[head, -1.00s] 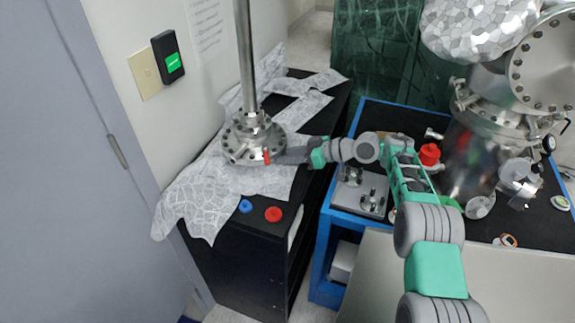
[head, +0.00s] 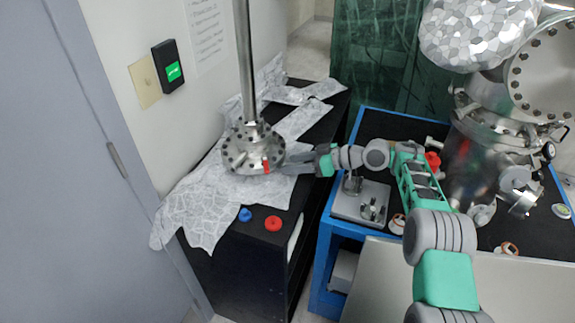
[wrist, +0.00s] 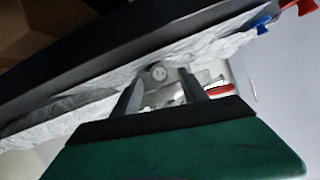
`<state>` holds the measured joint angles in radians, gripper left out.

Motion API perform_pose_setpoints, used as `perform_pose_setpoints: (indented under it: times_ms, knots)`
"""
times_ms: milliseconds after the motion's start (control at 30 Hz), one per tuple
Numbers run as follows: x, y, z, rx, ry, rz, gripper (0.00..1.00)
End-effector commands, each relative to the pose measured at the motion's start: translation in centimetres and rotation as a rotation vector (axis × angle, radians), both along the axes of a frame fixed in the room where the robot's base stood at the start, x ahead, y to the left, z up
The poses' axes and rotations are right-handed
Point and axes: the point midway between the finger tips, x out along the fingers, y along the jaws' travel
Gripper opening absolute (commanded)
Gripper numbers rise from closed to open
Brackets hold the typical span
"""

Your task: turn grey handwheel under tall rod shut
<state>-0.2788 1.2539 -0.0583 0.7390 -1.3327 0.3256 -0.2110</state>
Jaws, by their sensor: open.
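The tall rod (head: 246,65) stands upright on a round bolted steel flange body (head: 240,150) at the left bench. A red piece (head: 266,166) sits on the flange's front right side. My gripper (head: 286,166) is beside the flange's right side, its fingers pointing left at it. In the wrist view a small grey round part (wrist: 158,73), probably the handwheel, shows between and beyond the open fingertips (wrist: 160,84). No grip on it shows. In the head view I cannot make out the handwheel clearly; the fingers and flange crowd that spot.
Crumpled foil (head: 195,200) covers much of the black bench (head: 235,258). A blue knob (head: 245,214) and a red knob (head: 273,223) lie near its front edge. A blue-framed cart (head: 330,228) with a metal plate and steel chamber (head: 470,165) stands right.

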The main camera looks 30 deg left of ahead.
Motion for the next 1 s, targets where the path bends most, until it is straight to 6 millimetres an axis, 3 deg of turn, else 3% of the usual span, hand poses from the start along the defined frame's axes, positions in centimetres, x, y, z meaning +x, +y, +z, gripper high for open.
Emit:
perform_pose_setpoints:
  times_ms: [100,233,600,733,867,1000]
  knots:
    - [0.6,-2.4,0.9,0.001,-0.002,-0.005,0.51]
    - [0.8,-4.1,1.6,0.001,-0.002,-0.002,0.51]
    - [0.9,-4.7,2.1,-0.002,-0.001,-0.002,0.51]
    - [2.2,-5.8,3.7,-0.049,0.002,-0.073,0.51]
    - [4.0,-9.3,6.7,-0.174,0.027,-0.250,0.51]
    - [3.6,-16.0,9.2,-0.344,0.091,-0.502,0.51]
